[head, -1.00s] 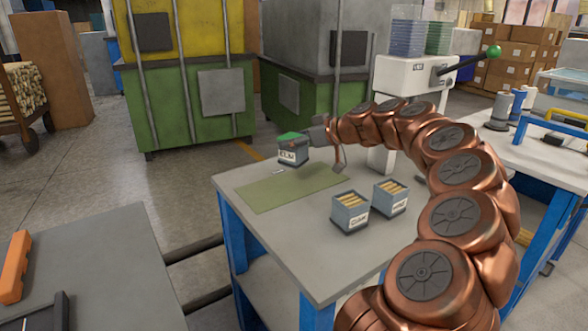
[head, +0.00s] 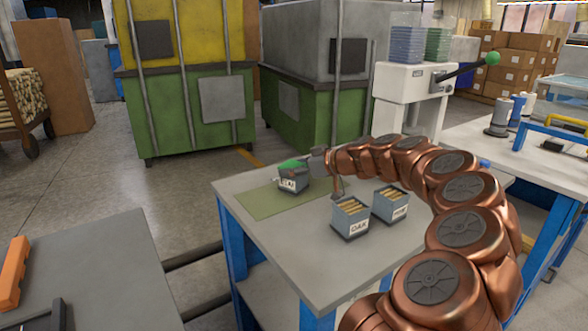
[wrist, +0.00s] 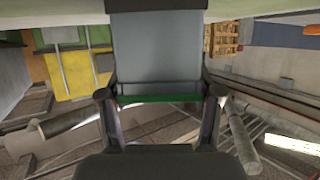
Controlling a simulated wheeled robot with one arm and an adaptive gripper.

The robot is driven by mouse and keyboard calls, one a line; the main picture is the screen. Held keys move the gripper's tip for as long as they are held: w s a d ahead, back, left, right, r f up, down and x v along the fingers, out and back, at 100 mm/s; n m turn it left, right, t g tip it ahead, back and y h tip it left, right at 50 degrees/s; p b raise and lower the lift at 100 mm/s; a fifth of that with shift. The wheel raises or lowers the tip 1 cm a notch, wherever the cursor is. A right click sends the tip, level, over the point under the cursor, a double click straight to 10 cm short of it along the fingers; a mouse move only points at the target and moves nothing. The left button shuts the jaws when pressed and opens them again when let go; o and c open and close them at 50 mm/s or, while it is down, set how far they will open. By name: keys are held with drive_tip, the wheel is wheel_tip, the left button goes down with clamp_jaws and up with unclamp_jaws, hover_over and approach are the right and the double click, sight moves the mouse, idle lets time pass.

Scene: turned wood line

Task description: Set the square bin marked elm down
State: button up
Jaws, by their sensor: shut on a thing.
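The square bin marked ELM (head: 292,183) is a small grey box with a white label and green on top. It is at the green mat (head: 258,205) on the grey table; I cannot tell whether its base touches the mat. My gripper (head: 312,163) is shut on its right side. In the wrist view the bin's grey wall (wrist: 160,50) fills the upper middle, between my gripper's two fingers (wrist: 160,94), with a pale green surface close beyond its far end.
A bin marked OAK (head: 350,218) and another labelled bin (head: 390,206) stand right of the mat, both holding wooden pieces. The mat's front left part is clear.

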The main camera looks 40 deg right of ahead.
drive_tip(key=shift+f, duration=0.15)
drive_tip(key=o, duration=1.4)
drive_tip(key=shift+r+p, duration=0.3)
drive_tip(key=v, duration=0.7)
drive_tip(key=shift+s+d+b, duration=0.1)
drive_tip(key=shift+s+b, duration=0.15)
drive_tip(key=shift+b, duration=0.05)
drive_tip(key=shift+r, duration=0.1)
